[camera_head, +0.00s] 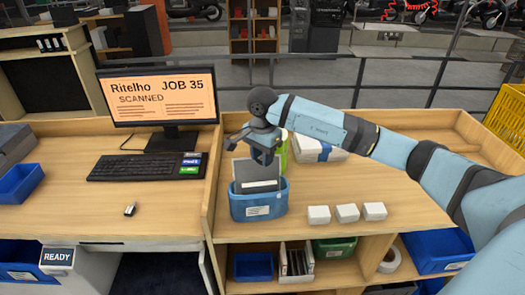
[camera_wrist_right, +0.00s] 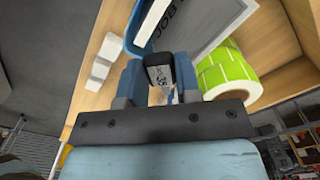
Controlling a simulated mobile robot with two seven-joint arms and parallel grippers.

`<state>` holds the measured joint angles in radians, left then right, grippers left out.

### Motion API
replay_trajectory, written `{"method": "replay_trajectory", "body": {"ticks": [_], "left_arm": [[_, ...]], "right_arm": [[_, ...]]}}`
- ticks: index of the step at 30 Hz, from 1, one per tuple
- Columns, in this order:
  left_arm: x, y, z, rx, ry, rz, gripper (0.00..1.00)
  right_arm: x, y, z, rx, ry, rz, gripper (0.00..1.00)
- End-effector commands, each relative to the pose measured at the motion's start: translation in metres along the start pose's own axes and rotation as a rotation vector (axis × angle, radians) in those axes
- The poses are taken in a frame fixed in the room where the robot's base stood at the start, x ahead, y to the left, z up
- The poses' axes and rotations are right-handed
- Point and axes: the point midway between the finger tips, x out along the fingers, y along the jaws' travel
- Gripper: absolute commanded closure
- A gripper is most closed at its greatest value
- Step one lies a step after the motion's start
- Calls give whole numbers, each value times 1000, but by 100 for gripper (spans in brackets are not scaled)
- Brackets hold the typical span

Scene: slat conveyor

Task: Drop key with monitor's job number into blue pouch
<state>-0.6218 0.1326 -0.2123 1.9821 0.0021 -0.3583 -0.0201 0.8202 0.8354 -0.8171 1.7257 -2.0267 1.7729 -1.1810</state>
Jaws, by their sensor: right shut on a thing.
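The monitor (camera_head: 160,97) reads "Ritelho JOB 35 SCANNED" on an orange screen. My right gripper (camera_head: 262,158) is above the blue pouch (camera_head: 258,208), which stands open on the counter with grey and white sheets upright in it. In the right wrist view my right gripper (camera_wrist_right: 157,88) is shut on a black key with a white label (camera_wrist_right: 158,76) that reads 35. The pouch's blue edge shows at the top of that view (camera_wrist_right: 137,30). The key is hidden in the head view. My left gripper is not in view.
A keyboard (camera_head: 145,167) and a small black-and-white item (camera_head: 130,210) lie on the left desk. Several white boxes (camera_head: 347,212) stand right of the pouch. A green label roll (camera_wrist_right: 228,72) stands close by. Blue bins (camera_head: 254,266) sit on the shelf below.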

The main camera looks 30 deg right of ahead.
Motion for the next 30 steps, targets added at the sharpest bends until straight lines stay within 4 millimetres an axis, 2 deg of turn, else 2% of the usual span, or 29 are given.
{"method": "replay_trajectory", "body": {"ticks": [1,6,17,18,21,30], "left_arm": [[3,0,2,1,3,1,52],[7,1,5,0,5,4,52],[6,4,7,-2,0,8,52],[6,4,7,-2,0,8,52],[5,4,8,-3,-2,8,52],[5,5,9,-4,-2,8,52]], "right_arm": [[10,0,0,0,-1,2,92],[27,0,0,0,-1,0,92],[33,0,0,0,1,0,92],[33,0,0,0,1,0,60],[33,0,0,0,1,0,40],[31,0,0,0,1,-1,40]]}}
